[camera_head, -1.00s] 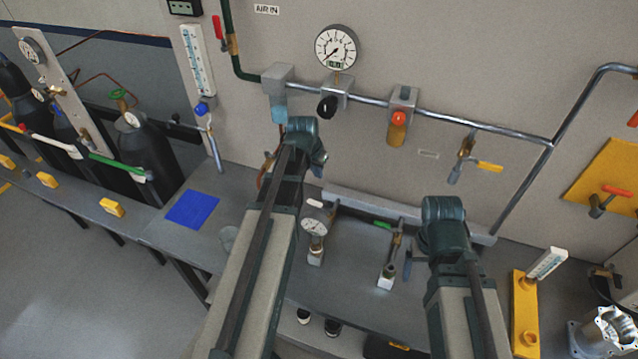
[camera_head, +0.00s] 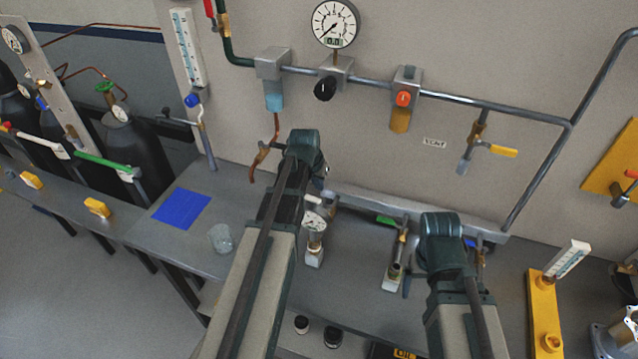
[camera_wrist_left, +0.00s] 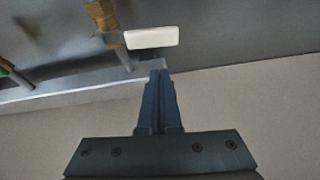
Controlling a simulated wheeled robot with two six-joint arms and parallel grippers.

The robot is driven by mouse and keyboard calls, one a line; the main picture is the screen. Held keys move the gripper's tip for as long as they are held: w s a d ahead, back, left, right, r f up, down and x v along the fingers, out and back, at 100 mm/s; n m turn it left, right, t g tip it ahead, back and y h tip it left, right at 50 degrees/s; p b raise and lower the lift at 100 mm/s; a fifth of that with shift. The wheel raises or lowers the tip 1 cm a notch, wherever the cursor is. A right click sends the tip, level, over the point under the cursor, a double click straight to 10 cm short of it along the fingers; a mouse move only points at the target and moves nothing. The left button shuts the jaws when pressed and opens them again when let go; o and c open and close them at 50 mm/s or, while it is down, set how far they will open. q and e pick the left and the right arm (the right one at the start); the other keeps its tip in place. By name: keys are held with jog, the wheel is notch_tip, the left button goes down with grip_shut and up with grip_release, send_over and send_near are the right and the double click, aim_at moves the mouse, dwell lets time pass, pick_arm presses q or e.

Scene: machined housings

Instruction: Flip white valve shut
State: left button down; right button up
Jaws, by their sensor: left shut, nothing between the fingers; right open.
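The white valve handle (camera_wrist_left: 151,38) shows as a pale block beside a brass fitting (camera_wrist_left: 107,18) in the left wrist view. In the head view a small part of the white handle (camera_head: 313,199) shows above a bench gauge, partly behind my left arm. My left gripper (camera_wrist_left: 158,74) is shut and empty. Its tips appear just short of the white handle; I cannot tell whether they touch. In the head view my left wrist hides most of that gripper. My right gripper (camera_head: 443,268) is open over the bench to the right, its fingers partly hidden behind the wrist.
A green-handled valve (camera_head: 386,220) stands on the bench between my arms. A gauge (camera_head: 314,222) stands close to my left arm. A long grey rail (camera_head: 365,203) runs along the wall. A glass beaker (camera_head: 222,238) and blue mat (camera_head: 181,208) lie left.

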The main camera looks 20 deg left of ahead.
aim_at(312, 198)
pick_arm(q)
jog(key=s, duration=0.2)
jog(key=shift+s+r, duration=0.2)
jog(key=shift+s, duration=0.2)
jog(key=shift+s, duration=0.85)
